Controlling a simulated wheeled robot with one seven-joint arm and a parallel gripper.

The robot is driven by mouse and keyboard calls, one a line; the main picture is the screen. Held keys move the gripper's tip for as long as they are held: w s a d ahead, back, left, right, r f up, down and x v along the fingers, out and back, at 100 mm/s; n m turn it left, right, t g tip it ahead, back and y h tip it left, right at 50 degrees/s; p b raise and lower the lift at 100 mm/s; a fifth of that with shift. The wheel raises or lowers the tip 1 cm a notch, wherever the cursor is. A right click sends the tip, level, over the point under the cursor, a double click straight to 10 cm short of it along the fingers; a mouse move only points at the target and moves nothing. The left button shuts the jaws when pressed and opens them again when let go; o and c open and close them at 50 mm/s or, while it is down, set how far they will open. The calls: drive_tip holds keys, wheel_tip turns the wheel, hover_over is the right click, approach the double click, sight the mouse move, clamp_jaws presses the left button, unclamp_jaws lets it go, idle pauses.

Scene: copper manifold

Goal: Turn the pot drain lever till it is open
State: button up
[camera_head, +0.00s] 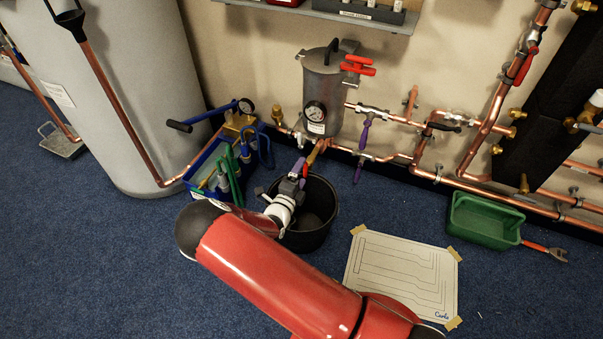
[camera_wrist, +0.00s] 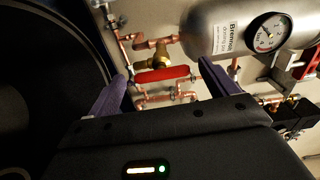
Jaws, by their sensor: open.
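The pot (camera_head: 323,85) is a grey metal cylinder with a dial gauge, standing against the wall. It also shows in the wrist view (camera_wrist: 215,25), with its label and gauge. Its drain lever (camera_wrist: 162,74) is a red handle beside a brass valve body (camera_wrist: 157,57) on copper pipework. My gripper (camera_wrist: 162,70) is open, with its purple fingers on either side of the red lever. I cannot tell whether they touch it. In the head view my gripper (camera_head: 301,174) is low under the pot, above a black bucket, and my arm and wrist hide part of that area.
The black bucket (camera_head: 327,232) stands on the floor below my gripper. A blue crate of tools (camera_head: 200,165) is to its left. A paper template (camera_head: 400,275) and a green tray (camera_head: 485,220) lie to the right. Copper pipes run along the wall. A grey tank (camera_head: 130,60) stands left.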

drive_tip(key=v, duration=0.6)
drive_tip(key=shift+s, duration=0.3)
drive_tip(key=s+d+r+m+g+h, duration=0.25)
drive_tip(key=d+r+m+g, duration=0.6)
drive_tip(key=m, duration=0.55)
drive_tip(key=s+d+r+m+g+h, duration=0.2)
drive_tip(key=s+d+r+m+g, duration=0.3)
drive_tip(key=d+r+m, duration=0.7)
drive_tip(key=s+r+m+t+y, duration=0.1)
drive_tip(key=s+r+m+y, duration=0.4)
drive_tip(key=m, duration=0.7)
drive_tip(key=s+d+r+m+t+y, duration=0.1)
drive_tip(key=s+r+m+y, duration=0.4)
drive_tip(key=s+r+m, duration=0.4)
drive_tip(key=s+m, duration=0.3)
drive_tip(key=s, duration=0.1)
drive_tip(key=shift+s+r+y, duration=0.25)
drive_tip(key=shift+s+y, duration=0.1)
drive_tip(key=shift+s, duration=0.05)
